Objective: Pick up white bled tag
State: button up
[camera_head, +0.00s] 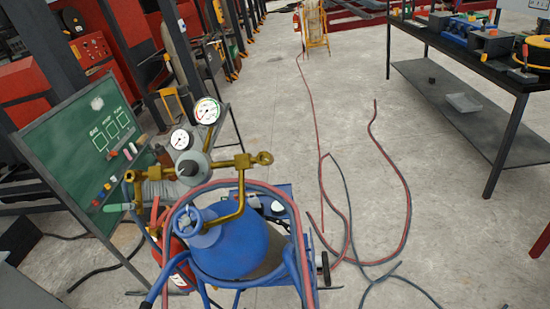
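A green board (60,150) stands tilted at the left, with white lettering and three white outlined boxes on it. Several small coloured pieces sit along its lower right part. One of them is a small whitish piece (132,148), beside a red one (127,154). A round white patch (97,103) shows near the board's top. The pieces are too small to read, so I cannot tell which is the white bled tag. My gripper is not in view.
A blue gas cylinder (232,248) with brass valves and two gauges (207,111) stands on a cart close in front, right of the board. Red and blue hoses (405,215) lie on the floor. A workbench (450,48) with tools is at upper right. The middle floor is open.

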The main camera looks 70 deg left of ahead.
aim_at(253, 203)
jog(key=z, duration=0.05)
jog(key=i, duration=3.7)
jog(key=u, duration=3.35)
jog(key=i, duration=1)
jog(key=z, duration=0.05)
